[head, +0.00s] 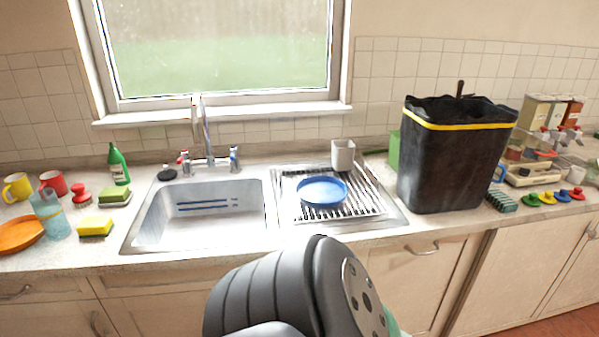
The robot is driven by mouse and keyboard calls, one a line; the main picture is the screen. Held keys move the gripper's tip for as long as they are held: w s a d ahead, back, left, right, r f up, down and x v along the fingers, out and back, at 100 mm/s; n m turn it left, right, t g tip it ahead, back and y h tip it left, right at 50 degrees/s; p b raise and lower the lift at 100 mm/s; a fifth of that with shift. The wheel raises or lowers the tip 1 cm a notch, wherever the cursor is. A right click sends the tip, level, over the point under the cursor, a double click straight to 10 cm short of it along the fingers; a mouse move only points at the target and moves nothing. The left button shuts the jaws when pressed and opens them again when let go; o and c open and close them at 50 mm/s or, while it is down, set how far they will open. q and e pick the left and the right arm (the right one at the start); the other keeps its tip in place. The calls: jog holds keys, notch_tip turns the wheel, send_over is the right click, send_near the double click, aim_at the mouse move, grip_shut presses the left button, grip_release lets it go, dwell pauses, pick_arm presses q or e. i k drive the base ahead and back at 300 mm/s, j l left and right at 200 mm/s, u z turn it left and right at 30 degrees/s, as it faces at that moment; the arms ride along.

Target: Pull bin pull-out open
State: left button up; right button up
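I cannot tell for certain which front is the bin pull-out. A cream cabinet front (385,268) with a metal bar handle (422,249) near its top is below the drainer, right of my arm. It looks closed, though my arm hides its left and lower parts. A dark vertical gap runs along its right side. One dark grey arm link of mine rises from the bottom middle in front of the cabinets. Neither gripper shows in the head view, so their contact with the handle cannot be seen.
A black bin (452,165) with a yellow band stands on the counter. A sink (150,228), a drainer with a blue bowl (322,191), mugs, sponges and bottles line the counter. More cream cabinet fronts (525,270) are at the right. Wooden floor shows at bottom right.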

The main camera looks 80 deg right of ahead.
aim_at(421, 282)
jog(key=z, duration=3.6)
